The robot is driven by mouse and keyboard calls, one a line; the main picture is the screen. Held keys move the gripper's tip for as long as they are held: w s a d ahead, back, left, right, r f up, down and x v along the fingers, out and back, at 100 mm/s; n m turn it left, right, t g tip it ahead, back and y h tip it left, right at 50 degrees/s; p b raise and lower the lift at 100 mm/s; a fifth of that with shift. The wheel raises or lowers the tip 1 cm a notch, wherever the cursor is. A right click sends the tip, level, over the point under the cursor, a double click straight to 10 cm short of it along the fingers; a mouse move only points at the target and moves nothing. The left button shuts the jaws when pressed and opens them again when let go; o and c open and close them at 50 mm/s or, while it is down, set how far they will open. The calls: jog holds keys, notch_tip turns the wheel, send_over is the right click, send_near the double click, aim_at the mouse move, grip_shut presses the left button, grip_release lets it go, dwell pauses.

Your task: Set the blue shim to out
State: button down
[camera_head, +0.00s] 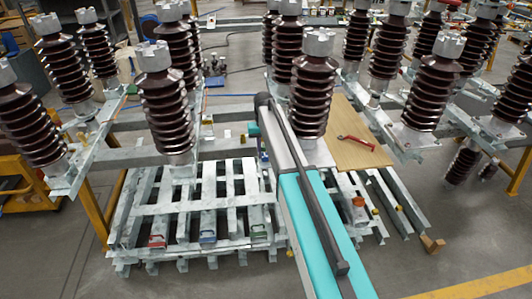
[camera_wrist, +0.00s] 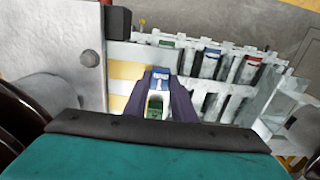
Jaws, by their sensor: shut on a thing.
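In the wrist view, my gripper (camera_wrist: 157,98) has its two dark fingers closed on a small piece with a blue top, which looks like the blue shim (camera_wrist: 160,76). A pale part and a green patch show below the blue top between the fingers; I cannot tell whether the green belongs to it. In the head view my own arm covers most of the gripper and the held piece.
A pale slatted metal frame (camera_head: 180,209) bears red (camera_head: 157,241), blue (camera_head: 208,237) and green (camera_head: 259,233) pieces along its front. Brown ribbed insulators (camera_head: 312,95) stand around my arm. A red-handled tool (camera_head: 356,141) lies on a wooden board (camera_head: 345,120) at right.

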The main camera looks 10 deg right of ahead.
jog(key=c, duration=1.5)
grip_release()
jog(key=shift+a+r, duration=0.1)
jog(key=shift+a, duration=0.4)
jog(key=shift+d, duration=0.25)
jog(key=shift+r+b, duration=2.05)
jog(key=shift+r, duration=4.8)
